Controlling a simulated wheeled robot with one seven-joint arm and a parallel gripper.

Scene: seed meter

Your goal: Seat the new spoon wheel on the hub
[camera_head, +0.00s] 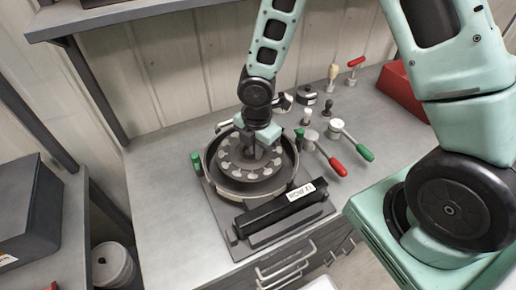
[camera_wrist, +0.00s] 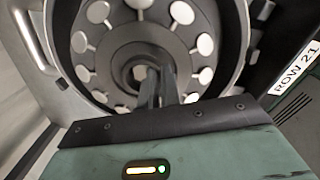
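The spoon wheel (camera_head: 236,163) is a dark disc ringed with pale round spoons, inside the round seed meter housing (camera_head: 212,168) on the bench. The wheel also shows in the wrist view (camera_wrist: 112,48), with the housing wall around it. My gripper (camera_head: 257,152) is over the middle of the wheel, pointing down. In the wrist view its two dark fingers (camera_wrist: 158,92) are close together beside a pale hexagonal piece at the wheel's centre. I cannot tell whether they grip the wheel's centre. The hub is largely hidden, and so is whether the wheel lies flat on it.
A black box labelled ROW 21 (camera_head: 270,214) sits in front of the housing. A green knob (camera_head: 197,163) is at its left. Red-handled (camera_head: 330,160) and green-handled (camera_head: 352,140) tools lie to its right. Small parts and a red bin (camera_head: 402,92) stand behind. The bench's left side is clear.

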